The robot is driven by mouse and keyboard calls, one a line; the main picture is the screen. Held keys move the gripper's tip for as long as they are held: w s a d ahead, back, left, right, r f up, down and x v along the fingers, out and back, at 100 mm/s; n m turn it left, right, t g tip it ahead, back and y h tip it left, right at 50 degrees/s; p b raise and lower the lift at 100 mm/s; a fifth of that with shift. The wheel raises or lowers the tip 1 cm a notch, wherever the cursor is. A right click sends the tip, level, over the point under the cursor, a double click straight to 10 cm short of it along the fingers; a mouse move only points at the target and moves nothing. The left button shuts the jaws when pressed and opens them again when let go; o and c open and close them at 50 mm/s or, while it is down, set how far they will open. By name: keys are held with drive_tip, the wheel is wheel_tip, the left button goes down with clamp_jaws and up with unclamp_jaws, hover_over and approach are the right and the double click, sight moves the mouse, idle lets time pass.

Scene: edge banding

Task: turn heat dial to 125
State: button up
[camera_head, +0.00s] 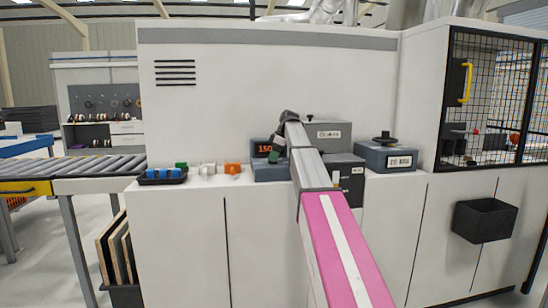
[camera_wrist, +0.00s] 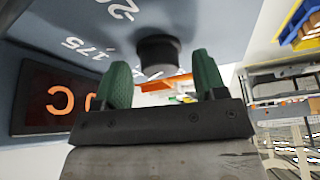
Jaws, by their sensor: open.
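The heat dial is a dark round knob (camera_wrist: 158,52) on a blue-grey panel (camera_wrist: 130,45) with white markings, among them 175. My gripper (camera_wrist: 160,78) has green finger pads and is open, one finger on each side of the knob in the wrist view, with gaps showing on both sides. How deep the knob sits between the pads is unclear. A dark display (camera_wrist: 58,98) with orange characters is left of the knob, partly hidden by a finger. In the head view the display (camera_head: 265,149) reads 150, above a blue-grey box (camera_head: 270,172). My gripper (camera_head: 277,152) is beside it; the knob is hidden there.
On the white machine's ledge, a tray (camera_head: 163,178) of blue pieces and an orange piece (camera_head: 232,169) stand to the left. A box with a black handwheel (camera_head: 386,155) stands to the right. A grey box (camera_head: 330,135) is behind my arm.

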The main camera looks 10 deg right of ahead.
drive_tip(key=v, duration=1)
drive_tip(key=shift+r, duration=0.3)
drive_tip(key=shift+s+d, duration=0.1)
